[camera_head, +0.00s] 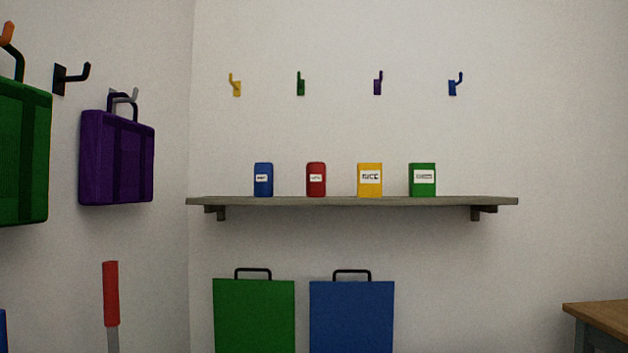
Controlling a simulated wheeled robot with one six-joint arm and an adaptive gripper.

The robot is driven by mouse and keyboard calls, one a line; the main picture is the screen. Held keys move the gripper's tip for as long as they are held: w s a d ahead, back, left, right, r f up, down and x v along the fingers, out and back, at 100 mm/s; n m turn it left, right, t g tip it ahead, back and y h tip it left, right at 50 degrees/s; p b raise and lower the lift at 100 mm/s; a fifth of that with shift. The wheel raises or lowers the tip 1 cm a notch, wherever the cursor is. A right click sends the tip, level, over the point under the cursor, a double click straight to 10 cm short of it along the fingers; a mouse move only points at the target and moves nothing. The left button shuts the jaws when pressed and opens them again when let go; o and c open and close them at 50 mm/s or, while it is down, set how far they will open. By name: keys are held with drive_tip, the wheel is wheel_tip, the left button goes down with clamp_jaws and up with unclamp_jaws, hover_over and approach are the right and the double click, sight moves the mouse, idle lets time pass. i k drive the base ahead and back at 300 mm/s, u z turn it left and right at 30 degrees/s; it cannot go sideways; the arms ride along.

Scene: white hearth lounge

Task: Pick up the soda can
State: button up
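I see nothing that I can tell for sure is a soda can. On the wall shelf (340,201) stand a small blue container (263,179) and a red container (316,179), both with rounded edges and white labels too small to read. I cannot tell whether either one is a can. To their right stand a yellow box (370,180) labelled "RICE" and a green box (422,180) with a white label. All of them are upright and apart from each other. My gripper is not in view.
Coloured hooks (378,84) line the wall above the shelf. A purple bag (117,158) and a green bag (22,150) hang at left. Green (254,318) and blue (352,318) handled panels stand below the shelf. A red-handled object (111,293) is lower left, a wooden tabletop (602,314) lower right.

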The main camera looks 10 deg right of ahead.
sight(316, 171)
drive_tip(key=z, duration=0.65)
drive_tip(key=i, duration=1.1)
drive_tip(key=u, duration=0.1)
